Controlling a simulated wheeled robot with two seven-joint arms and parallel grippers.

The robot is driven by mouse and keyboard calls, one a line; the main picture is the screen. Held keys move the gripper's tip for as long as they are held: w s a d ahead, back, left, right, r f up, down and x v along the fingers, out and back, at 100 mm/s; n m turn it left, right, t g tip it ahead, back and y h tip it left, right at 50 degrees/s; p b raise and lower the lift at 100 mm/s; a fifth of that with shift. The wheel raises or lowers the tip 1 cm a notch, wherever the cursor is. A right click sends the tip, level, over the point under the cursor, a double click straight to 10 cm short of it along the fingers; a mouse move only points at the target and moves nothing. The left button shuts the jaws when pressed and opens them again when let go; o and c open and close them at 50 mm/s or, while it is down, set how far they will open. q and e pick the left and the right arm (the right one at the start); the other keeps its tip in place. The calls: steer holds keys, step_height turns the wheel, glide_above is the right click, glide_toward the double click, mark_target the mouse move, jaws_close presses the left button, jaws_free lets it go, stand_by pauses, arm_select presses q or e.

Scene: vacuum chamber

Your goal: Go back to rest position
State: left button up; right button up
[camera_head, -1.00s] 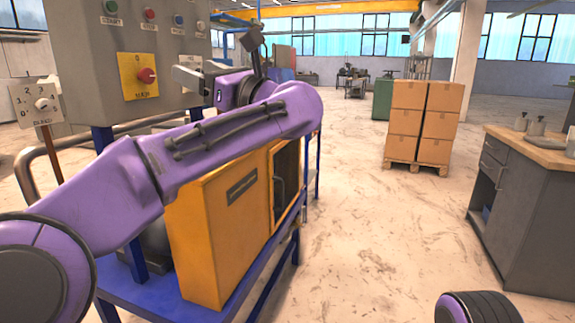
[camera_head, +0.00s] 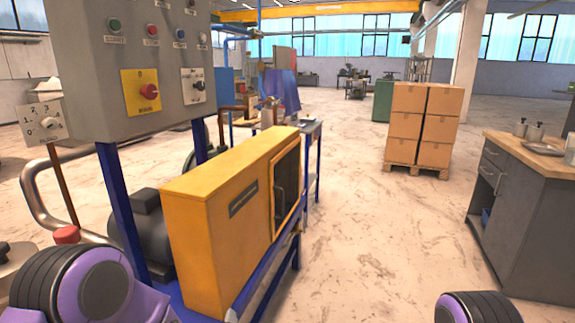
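Neither of my grippers is in the head view. Part of my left arm, purple with a black ribbed joint, shows at the lower left corner. A small purple and black part of my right arm shows at the bottom edge, right of centre. The yellow chamber box (camera_head: 215,232) stands on a blue frame (camera_head: 268,290) at the left. Its dark-windowed door (camera_head: 286,182) looks closed. The grey control panel (camera_head: 150,70) above it carries several buttons, a red knob (camera_head: 149,91) on a yellow plate and a black knob (camera_head: 198,86).
A grey cabinet (camera_head: 528,225) with a wooden top (camera_head: 545,150) stands at the right. Stacked cartons (camera_head: 421,125) sit on a pallet (camera_head: 415,170) farther back. The floor (camera_head: 370,245) between the yellow box and the cabinet is clear. A bent metal pipe (camera_head: 35,200) is at the left.

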arm_select(q)
steer(key=s+a+f+m+g+p, duration=0.1)
steer(key=s+a+f+g, duration=0.2)
steer(key=s, duration=0.8)
steer(key=s+a+f+m+g+y+p, duration=0.1)
steer(key=s+a+f+g, duration=0.2)
steer(key=s, duration=0.9)
steer(key=s+a+f+m+g+p, duration=0.1)
steer(key=s+a+f+g, duration=0.3)
steer(key=s, duration=0.8)
steer(key=a+f+p, duration=0.1)
steer(key=a+f, duration=0.1)
steer(key=a, duration=0.1)
steer(key=shift+s+a+y, duration=0.15)
steer(key=shift+a+y, duration=0.1)
steer(key=shift+y, duration=0.05)
steer(key=shift+f, duration=0.1)
